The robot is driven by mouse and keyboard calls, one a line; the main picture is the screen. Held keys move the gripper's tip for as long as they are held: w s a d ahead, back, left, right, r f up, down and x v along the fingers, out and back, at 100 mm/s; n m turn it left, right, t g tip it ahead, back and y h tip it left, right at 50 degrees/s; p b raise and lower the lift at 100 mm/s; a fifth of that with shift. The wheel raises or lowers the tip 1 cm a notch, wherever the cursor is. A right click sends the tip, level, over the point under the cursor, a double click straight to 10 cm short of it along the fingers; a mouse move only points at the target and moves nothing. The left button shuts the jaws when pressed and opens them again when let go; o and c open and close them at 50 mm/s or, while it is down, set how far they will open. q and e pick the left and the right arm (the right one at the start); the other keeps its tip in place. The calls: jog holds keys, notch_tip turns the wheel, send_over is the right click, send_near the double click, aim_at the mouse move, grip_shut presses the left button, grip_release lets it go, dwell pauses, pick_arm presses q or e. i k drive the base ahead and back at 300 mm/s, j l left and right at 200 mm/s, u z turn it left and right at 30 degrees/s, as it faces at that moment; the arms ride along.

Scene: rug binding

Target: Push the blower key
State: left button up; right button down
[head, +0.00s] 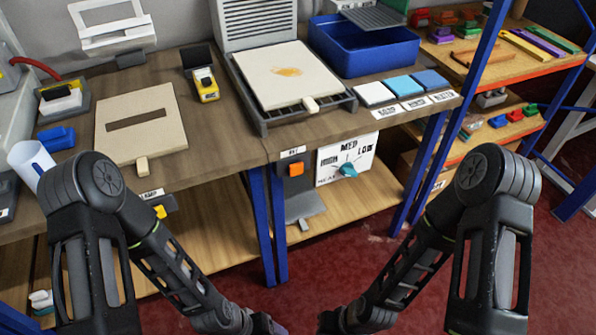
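Three flat keys sit in a row at the right front of the bench: a white key (374,94), a light blue key (403,86) and a darker blue key (430,80). Each has a small printed label in front, too small to read surely, so I cannot tell which is the blower key. An orange button (296,169) is on the bench front below another small label. Both my arms hang down in front of the bench and run toward the bottom middle. My grippers are out of view, below the picture's edge.
A dial panel (346,158) with a teal knob hangs under the bench edge. A tray holding a cream board (290,75) lies left of the keys, and a blue bin (362,50) stands behind them. Blue posts (472,90) and a loaded shelf are at right.

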aim_at(296, 169)
jog(key=k+j, duration=0.1)
jog(key=j, duration=0.55)
jog(key=k+j+u, duration=0.1)
jog(key=j, duration=0.55)
jog(key=k+j, duration=0.1)
jog(key=j, duration=0.6)
jog(key=k+u, duration=0.05)
